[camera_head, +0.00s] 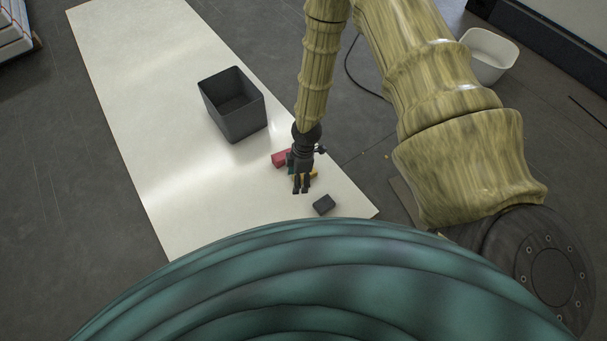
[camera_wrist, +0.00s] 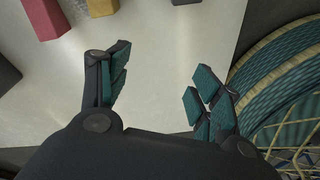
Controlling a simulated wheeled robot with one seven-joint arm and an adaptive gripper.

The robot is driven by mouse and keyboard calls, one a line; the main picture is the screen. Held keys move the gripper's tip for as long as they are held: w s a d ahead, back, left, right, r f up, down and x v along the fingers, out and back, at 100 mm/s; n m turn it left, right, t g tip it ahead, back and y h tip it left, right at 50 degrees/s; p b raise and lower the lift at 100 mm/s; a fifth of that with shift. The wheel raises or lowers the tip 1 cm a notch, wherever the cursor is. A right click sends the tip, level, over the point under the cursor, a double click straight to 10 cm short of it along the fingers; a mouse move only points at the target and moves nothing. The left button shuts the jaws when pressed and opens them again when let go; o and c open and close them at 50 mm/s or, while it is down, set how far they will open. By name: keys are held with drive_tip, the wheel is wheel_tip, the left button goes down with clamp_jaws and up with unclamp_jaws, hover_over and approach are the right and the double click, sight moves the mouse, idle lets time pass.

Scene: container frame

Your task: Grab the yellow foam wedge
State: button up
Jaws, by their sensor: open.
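The yellow foam wedge (camera_head: 313,174) lies on the pale tabletop, mostly hidden behind my gripper in the head view. In the wrist view a yellow piece (camera_wrist: 102,7) is cut off by the top edge, left of centre. My gripper (camera_head: 301,191) points down over the table in front of the wedge. In the wrist view its fingers (camera_wrist: 158,92) are spread apart with only bare tabletop between them. The wedge is outside the fingers. I cannot tell the exact height of the fingertips above the table.
A red block (camera_head: 280,159) lies just left of the wedge. A small dark block (camera_head: 324,204) lies near the table's front right corner. A dark open bin (camera_head: 237,121) stands behind, to the left. The left part of the white table (camera_head: 165,130) is clear.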

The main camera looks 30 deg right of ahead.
drive_tip(key=w+d+f+n+b, duration=0.1)
drive_tip(key=w+d+f+b, duration=0.1)
drive_tip(key=w, duration=0.1)
drive_tip(key=w+d+f+n+h+b, duration=0.1)
drive_tip(key=w+d+f+n+b, duration=0.1)
drive_tip(key=w+d, duration=0.1)
drive_tip(key=w+d+f+n+b, duration=0.1)
drive_tip(key=w+d+f+b, duration=0.1)
drive_tip(key=w+f+b, duration=0.1)
drive_tip(key=shift+w+d+n+t+h, duration=0.15)
drive_tip(key=shift+w+n+t+h, duration=0.25)
drive_tip(key=shift+w, duration=0.05)
drive_tip(key=shift+f+b, duration=1.15)
drive_tip(key=shift+f, duration=1.65)
drive_tip(key=shift+s+f+b, duration=0.15)
drive_tip(key=shift+f+b, duration=1.45)
drive_tip(key=shift+f, duration=0.95)
drive_tip(key=c, duration=0.9)
